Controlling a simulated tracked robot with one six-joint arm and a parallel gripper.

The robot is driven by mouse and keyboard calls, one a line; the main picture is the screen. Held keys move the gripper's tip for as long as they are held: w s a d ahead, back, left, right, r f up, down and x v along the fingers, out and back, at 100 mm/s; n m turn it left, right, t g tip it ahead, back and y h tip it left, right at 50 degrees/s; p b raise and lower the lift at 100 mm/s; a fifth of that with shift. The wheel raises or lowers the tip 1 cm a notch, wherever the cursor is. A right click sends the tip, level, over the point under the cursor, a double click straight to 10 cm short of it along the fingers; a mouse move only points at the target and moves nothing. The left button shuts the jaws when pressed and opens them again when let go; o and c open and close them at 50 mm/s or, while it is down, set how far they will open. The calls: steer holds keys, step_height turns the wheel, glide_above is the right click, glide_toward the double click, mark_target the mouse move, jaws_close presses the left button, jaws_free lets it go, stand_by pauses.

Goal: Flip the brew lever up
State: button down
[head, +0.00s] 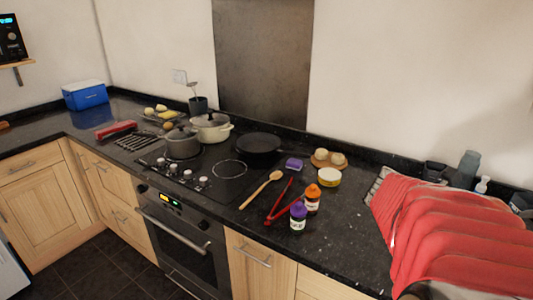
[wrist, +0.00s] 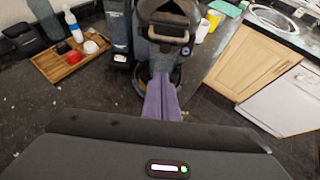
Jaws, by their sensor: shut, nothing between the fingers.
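In the wrist view a dark coffee machine (wrist: 168,18) stands at the top centre, with a pale metallic curved part across its front. I cannot tell for sure which part is the brew lever, or whether it is up or down. My gripper (wrist: 161,78) has purple fingers, shut together and empty. In the picture its tips lie just below the machine's head, over the dark round base. I cannot tell whether they touch the machine. I cannot make out the machine or my gripper in the head view.
In the head view the dark counter holds a black pan (head: 259,144), pots and bottles. Red ribbed shapes hide its right end.

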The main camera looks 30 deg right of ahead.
steer(key=d, duration=0.1)
steer(key=s+d+r, duration=0.1)
steer(key=d, duration=0.1)
steer(key=s+d, duration=0.1)
steer(key=shift+s+d+r, duration=0.1)
steer(key=shift+d+r, duration=0.05)
steer(key=shift+r, duration=0.1)
stand_by(0.3)
steer(key=shift+r, duration=0.15)
